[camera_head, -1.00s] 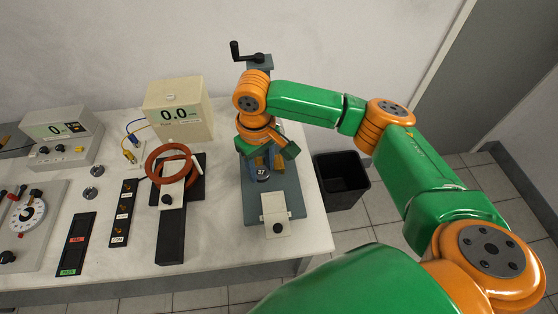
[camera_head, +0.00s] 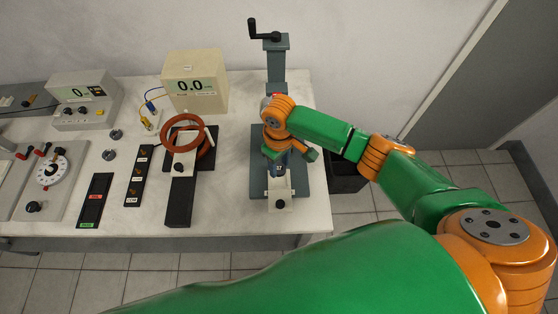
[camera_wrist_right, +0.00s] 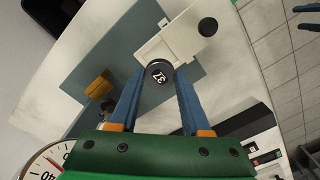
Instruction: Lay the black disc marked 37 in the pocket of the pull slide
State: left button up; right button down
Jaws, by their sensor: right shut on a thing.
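The black disc marked 37 (camera_wrist_right: 159,74) is pinched between the blue fingertips of my right gripper (camera_wrist_right: 161,72), number side showing in the right wrist view. The cream pull slide (camera_wrist_right: 180,40) with its black knob (camera_wrist_right: 208,27) lies just beyond the disc, whose edge overlaps the slide's near end in that view. In the head view my right gripper (camera_head: 279,168) is behind the slide (camera_head: 280,193), over the blue-grey base plate (camera_head: 313,180). The slide's pocket is not clearly visible, and I cannot tell the disc's height. Two spread blue fingers of my left gripper (camera_wrist_right: 298,18) show at the wrist view's corner.
The crank-topped column (camera_head: 277,65) stands behind my right gripper. A brass-coloured block (camera_wrist_right: 98,82) is beside it in the wrist view. Red coil rings (camera_head: 183,120), a cream meter (camera_head: 195,85) and a black tray (camera_head: 95,200) are to the left. A bin (camera_head: 348,182) stands right of the table.

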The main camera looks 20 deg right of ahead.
aim_at(279, 180)
notch_tip(279, 180, down, 5)
jog(key=b, duration=0.3)
jog(key=shift+r+b, duration=0.15)
jog(key=shift+b, duration=0.2)
jog(key=shift+f, duration=0.45)
jog(key=shift+f+b, duration=0.15)
jog(key=shift+b, duration=0.15)
jog(key=shift+c, duration=1.4)
grip_release()
jog(key=c, duration=0.5)
notch_tip(279, 180, up, 5)
jog(key=p, duration=0.5)
jog(key=shift+f, duration=0.25)
